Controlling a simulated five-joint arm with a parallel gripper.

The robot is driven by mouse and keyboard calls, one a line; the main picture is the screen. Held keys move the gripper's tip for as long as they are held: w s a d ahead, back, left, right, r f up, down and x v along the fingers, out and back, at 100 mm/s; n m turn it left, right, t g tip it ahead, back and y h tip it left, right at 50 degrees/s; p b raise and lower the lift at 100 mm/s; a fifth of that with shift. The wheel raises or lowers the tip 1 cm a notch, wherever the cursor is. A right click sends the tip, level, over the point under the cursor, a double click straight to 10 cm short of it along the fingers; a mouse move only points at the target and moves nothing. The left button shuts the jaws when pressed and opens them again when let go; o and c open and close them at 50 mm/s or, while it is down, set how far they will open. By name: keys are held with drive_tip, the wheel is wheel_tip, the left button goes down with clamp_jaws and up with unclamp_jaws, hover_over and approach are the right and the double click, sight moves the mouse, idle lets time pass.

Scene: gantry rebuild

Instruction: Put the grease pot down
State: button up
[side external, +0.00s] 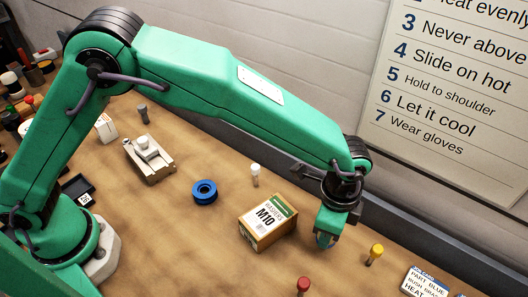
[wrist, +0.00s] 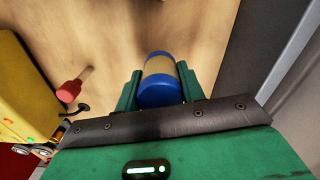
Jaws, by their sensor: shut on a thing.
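The grease pot, a cream cylinder with blue ends (wrist: 160,76), is between the green fingers of my gripper (wrist: 160,88) in the wrist view. My gripper is shut on it. In the side external view my gripper (side external: 326,236) points down over the bench, just right of the M10 box. There the fingers hide nearly all of the pot. I cannot tell whether its base touches the bench.
The M10 box (side external: 268,222) stands close left of my gripper. A red-capped peg (side external: 303,285) and a yellow-capped peg (side external: 376,253) stand nearby. A blue ring (side external: 204,192) and a white-topped peg (side external: 255,173) are farther left. A wall rail (side external: 400,222) runs behind.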

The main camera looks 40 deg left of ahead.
drive_tip(key=shift+f, duration=1.45)
drive_tip(key=shift+f, duration=0.1)
drive_tip(key=o, duration=1.1)
drive_tip(key=shift+c, duration=0.2)
wheel_tip(320, 180, up, 12)
drive_tip(key=shift+r, duration=0.1)
